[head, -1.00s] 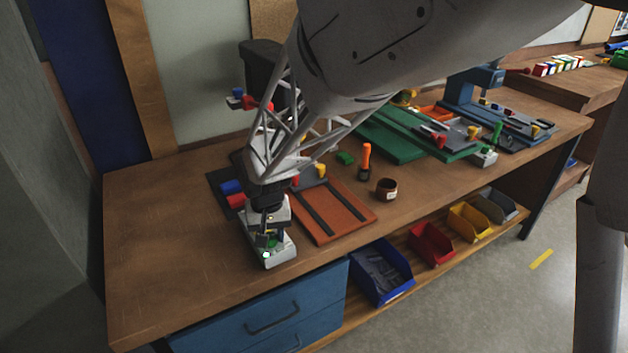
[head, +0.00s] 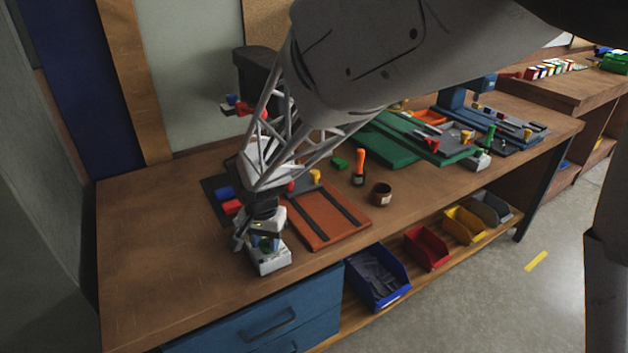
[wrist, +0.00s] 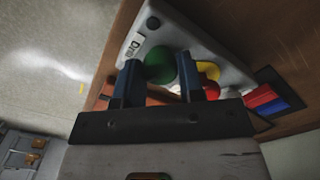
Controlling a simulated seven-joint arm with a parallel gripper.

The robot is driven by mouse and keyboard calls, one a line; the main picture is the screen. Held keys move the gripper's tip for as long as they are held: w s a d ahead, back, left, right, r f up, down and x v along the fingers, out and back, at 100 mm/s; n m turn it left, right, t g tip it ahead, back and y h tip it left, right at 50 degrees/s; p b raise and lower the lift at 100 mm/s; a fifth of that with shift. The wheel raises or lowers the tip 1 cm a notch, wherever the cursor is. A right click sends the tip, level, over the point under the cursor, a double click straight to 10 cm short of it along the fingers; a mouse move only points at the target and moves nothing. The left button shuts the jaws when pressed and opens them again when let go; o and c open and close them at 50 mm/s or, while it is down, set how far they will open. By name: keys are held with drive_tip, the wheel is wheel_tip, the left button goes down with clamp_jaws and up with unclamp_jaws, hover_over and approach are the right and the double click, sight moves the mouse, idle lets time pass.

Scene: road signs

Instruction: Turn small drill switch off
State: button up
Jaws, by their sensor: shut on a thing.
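The drill switch is a light grey box (head: 270,262) at the front edge of the bench, below my gripper in the head view. In the wrist view the box (wrist: 185,38) carries a label reading "Dri..." and a green knob (wrist: 160,62), with yellow and red parts (wrist: 208,72) beside it. My gripper (wrist: 160,80) has its two dark fingers on either side of the green knob, shut on it. In the head view my gripper (head: 262,242) covers most of the box's top, so the switch position cannot be told. A dark drill press (head: 257,72) stands behind my arm.
An orange-brown board (head: 318,222) with dark rails lies just right of the switch box. Blue and red blocks (head: 226,198) lie behind left. A brown cup (head: 381,194) and an orange-handled tool (head: 360,165) stand further right. The bench's left part is clear.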

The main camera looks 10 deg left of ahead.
sight(266, 242)
drive_tip(key=o, duration=0.9)
drive_tip(key=shift+r, duration=0.1)
drive_tip(key=shift+r, duration=3.85)
